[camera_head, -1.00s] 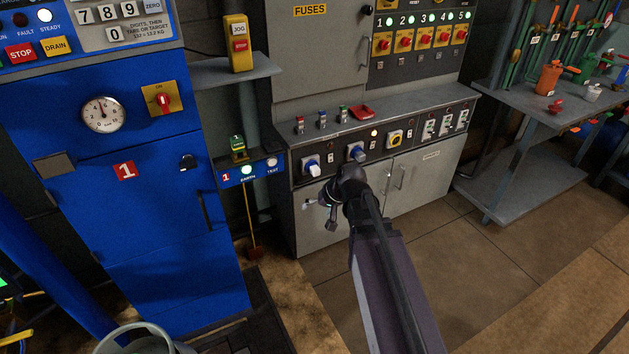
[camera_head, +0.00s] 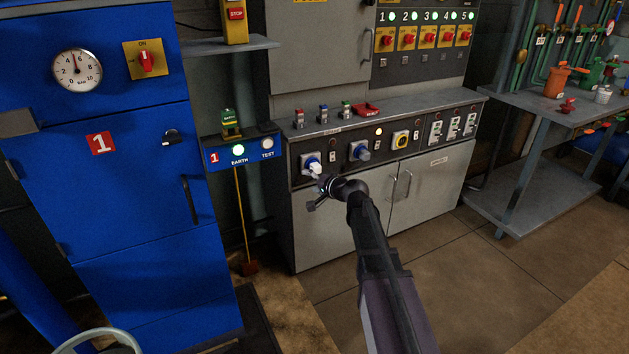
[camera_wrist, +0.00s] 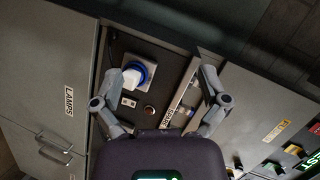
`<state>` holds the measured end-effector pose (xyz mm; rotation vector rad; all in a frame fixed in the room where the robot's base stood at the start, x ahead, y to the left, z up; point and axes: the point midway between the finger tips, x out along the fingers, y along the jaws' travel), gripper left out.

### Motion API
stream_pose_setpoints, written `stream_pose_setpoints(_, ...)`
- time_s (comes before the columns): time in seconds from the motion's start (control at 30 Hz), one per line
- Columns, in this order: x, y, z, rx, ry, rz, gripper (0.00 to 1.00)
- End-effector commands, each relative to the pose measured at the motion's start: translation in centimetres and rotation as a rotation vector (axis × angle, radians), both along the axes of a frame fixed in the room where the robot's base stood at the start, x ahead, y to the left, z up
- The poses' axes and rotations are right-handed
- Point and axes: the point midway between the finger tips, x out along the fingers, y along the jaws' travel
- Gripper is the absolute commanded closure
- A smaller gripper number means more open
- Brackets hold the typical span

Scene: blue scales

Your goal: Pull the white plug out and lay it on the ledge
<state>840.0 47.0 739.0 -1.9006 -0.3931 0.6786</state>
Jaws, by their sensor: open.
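The white plug (camera_head: 315,170) sits in a blue-rimmed socket at the left end of the dark console panel. In the wrist view the white plug (camera_wrist: 132,77) shows in its blue ring, nearer the left finger than the right. My gripper (camera_head: 320,192) is just below and right of the plug in the head view. Its two fingers are spread wide and empty in the wrist view (camera_wrist: 161,72), apart from the plug. A grey ledge (camera_head: 430,104) runs along the console top, above the socket.
Red, blue and green-marked small items and a red tray (camera_head: 367,109) stand on the ledge. A second blue socket (camera_head: 359,151) is right of the plug. Grey cabinet doors (camera_head: 400,190) lie below.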

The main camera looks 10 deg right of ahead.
Motion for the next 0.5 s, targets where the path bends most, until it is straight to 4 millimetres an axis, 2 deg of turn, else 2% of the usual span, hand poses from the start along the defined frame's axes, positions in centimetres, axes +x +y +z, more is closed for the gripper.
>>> stream_pose_setpoints(0.03, 1.1, -0.5, -1.5, 0.034, -0.013, -0.026, 0.06)
stream_pose_setpoints(0.3, 5.2, -3.4, -4.0, 0.217, -0.07, -0.173, 0.06)
stream_pose_setpoints(0.5, 7.4, -5.5, -5.7, 0.334, -0.095, -0.269, 0.06)
